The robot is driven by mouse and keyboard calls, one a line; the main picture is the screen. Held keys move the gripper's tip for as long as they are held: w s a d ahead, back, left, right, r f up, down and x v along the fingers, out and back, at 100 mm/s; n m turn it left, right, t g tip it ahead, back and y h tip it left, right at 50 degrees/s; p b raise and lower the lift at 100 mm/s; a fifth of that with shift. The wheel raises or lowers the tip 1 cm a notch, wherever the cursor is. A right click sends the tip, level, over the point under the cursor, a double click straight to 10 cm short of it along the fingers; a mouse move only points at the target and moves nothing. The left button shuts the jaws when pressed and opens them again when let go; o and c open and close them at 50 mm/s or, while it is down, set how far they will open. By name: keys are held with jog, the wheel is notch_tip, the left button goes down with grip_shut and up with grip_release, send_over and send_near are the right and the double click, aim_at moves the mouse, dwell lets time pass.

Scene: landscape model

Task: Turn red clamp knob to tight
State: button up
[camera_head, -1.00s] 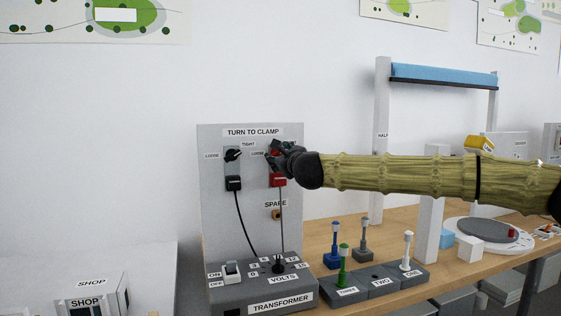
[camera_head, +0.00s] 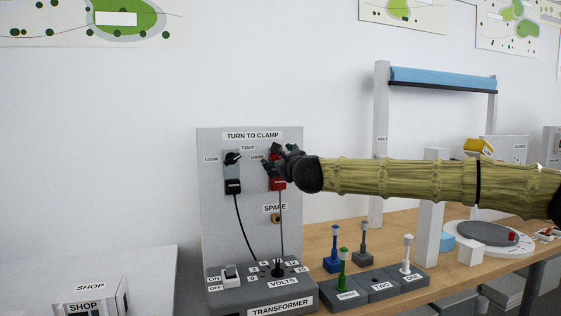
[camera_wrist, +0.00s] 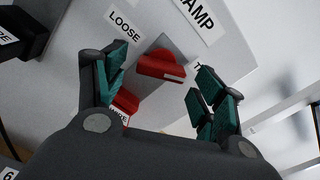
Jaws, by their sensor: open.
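The red clamp knob (camera_wrist: 160,68) sits on a grey plate on the upright panel (camera_head: 215,220). In the wrist view it lies between the two teal-padded fingers of my gripper (camera_wrist: 165,88), with a gap on each side. Its white mark points to the right, and its bar is tilted slightly. The LOOSE label (camera_wrist: 124,25) is at its upper left; the label at its right is mostly hidden by a finger. A red plug (camera_head: 278,184) is below the knob. In the head view, my gripper (camera_head: 274,158) covers most of the knob.
A black knob (camera_head: 233,158) with a black plug (camera_head: 233,186) is left of the red one. The transformer box (camera_head: 262,300) with switch and dial stands below. Several coloured levers (camera_head: 343,270) stand at the right. Cables hang in front of the panel.

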jog(key=v, duration=1.2)
